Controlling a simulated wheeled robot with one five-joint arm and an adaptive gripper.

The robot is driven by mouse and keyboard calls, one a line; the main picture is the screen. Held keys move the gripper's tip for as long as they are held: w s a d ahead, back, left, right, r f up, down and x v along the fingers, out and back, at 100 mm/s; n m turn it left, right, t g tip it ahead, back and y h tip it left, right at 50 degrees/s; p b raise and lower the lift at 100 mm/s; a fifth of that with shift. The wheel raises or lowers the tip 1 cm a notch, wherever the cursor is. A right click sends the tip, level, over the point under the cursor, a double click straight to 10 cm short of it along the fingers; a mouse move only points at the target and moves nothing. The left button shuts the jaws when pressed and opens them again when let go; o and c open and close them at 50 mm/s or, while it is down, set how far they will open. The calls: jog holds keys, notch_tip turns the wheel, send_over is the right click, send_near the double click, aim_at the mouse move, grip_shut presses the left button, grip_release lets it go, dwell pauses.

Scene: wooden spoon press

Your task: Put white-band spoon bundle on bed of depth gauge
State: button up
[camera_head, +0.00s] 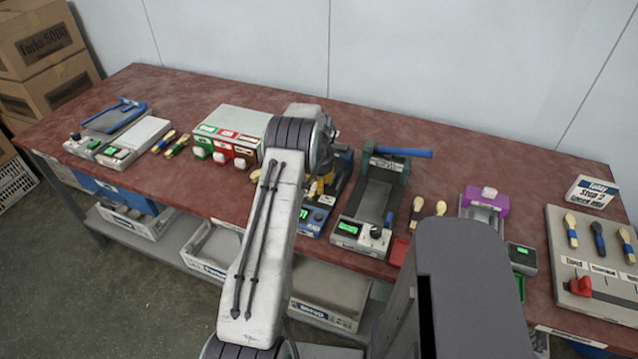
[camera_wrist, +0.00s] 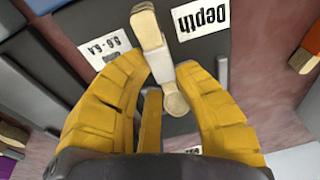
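The white-band spoon bundle (camera_wrist: 150,32) is between the yellow fingertips of my gripper (camera_wrist: 163,68) in the wrist view. The fingers close on it around its white band, and its rounded lower end (camera_wrist: 176,104) points towards the palm. Below it is the depth gauge, with an upside-down "Depth" label (camera_wrist: 200,18) and a dark grey bed. I cannot tell whether the bundle touches the bed. In the head view my gripper (camera_head: 321,187) is mostly hidden behind my arm, over the depth gauge (camera_head: 313,219), which shows a green display.
A grey press with a blue handle (camera_head: 402,152) stands just right of the gauge. Loose bundles (camera_head: 417,211), a purple-topped device (camera_head: 485,196) and a grey rack of bundles (camera_head: 605,297) are farther right. A box with colored buttons (camera_head: 232,140) stands left. The table's back strip is clear.

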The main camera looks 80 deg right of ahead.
jog(key=o, duration=0.4)
jog(key=shift+r, duration=0.1)
jog(key=r, duration=0.4)
jog(key=a+r, duration=0.1)
jog(key=r, duration=0.3)
jog(key=a+r+b, duration=0.1)
jog(key=r, duration=0.3)
